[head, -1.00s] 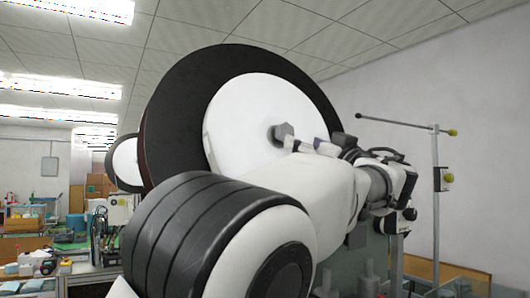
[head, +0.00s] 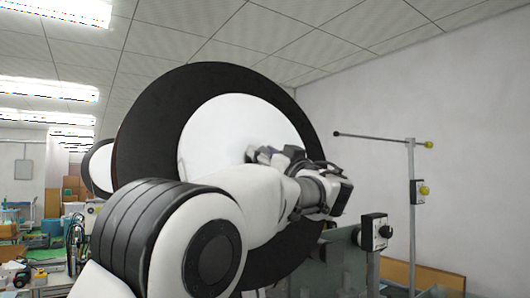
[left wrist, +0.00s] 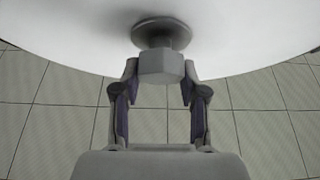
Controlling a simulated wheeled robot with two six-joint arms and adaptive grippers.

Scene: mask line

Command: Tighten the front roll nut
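The front roll (head: 225,135) is a large roll with a white disc face and a wide black outer ring. Its grey hexagonal nut (left wrist: 160,66) sits on a round flange at the disc's centre in the left wrist view. In the head view my left gripper (head: 262,154) is at the disc's centre and largely covers the nut. In the left wrist view my left gripper (left wrist: 160,72) is open, with one fingertip on each side of the nut. Narrow gaps seem to show between fingers and nut. My right gripper is in neither view.
A smaller white-and-black roll (head: 101,168) shows behind at left. A metal post (head: 411,210) with a horizontal rod and a grey box with a dark knob (head: 376,232) stand at right. Shelves and boxes (head: 75,188) are far left.

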